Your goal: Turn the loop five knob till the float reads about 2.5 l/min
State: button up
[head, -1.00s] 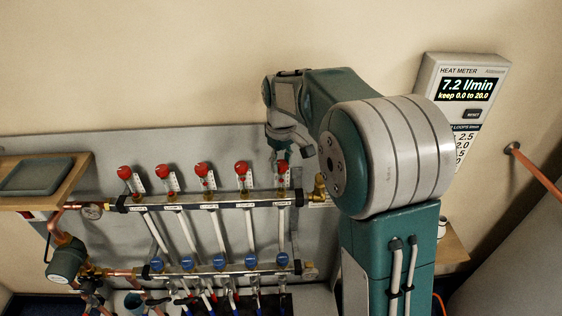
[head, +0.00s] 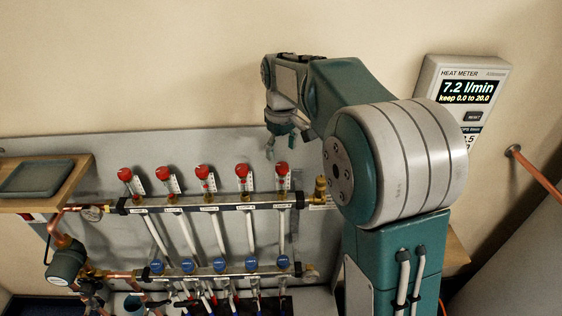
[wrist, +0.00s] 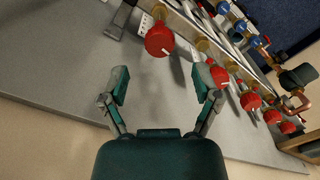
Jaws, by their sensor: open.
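Red knobs stand in a row along the upper manifold bar (head: 222,206), each beside a white scale strip. I cannot read loop numbers; the right-end knob (head: 282,169) appears to be loop five. In the wrist view it seems to be the nearest red knob (wrist: 159,40), ahead of the fingertips. My gripper (head: 284,146) is open and empty, above and apart from that knob. In the wrist view my gripper (wrist: 161,84) has its two fingers spread wide. The float on the strip is too small to read. The heat meter (head: 468,95) reads 7.2 l/min.
Blue caps (head: 221,264) line the lower bar. A wooden shelf (head: 70,187) with a grey tray is at left. A brass fitting (head: 320,188) sits right of the end knob. My arm hides most of the meter's lower loop list.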

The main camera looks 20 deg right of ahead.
aim_at(281, 166)
notch_tip(281, 166, up, 7)
dwell(0.4)
jog(key=s+r+m+t, duration=0.2)
jog(key=s+t, duration=0.1)
jog(key=s, duration=1.1)
jog(key=s+f+m+t, duration=0.2)
jog(key=s+f, duration=0.5)
jog(key=s, duration=0.6)
jog(key=shift+s+m+t, duration=0.2)
jog(key=shift+m+t, duration=0.1)
jog(key=shift+m, duration=0.3)
dwell(3.2)
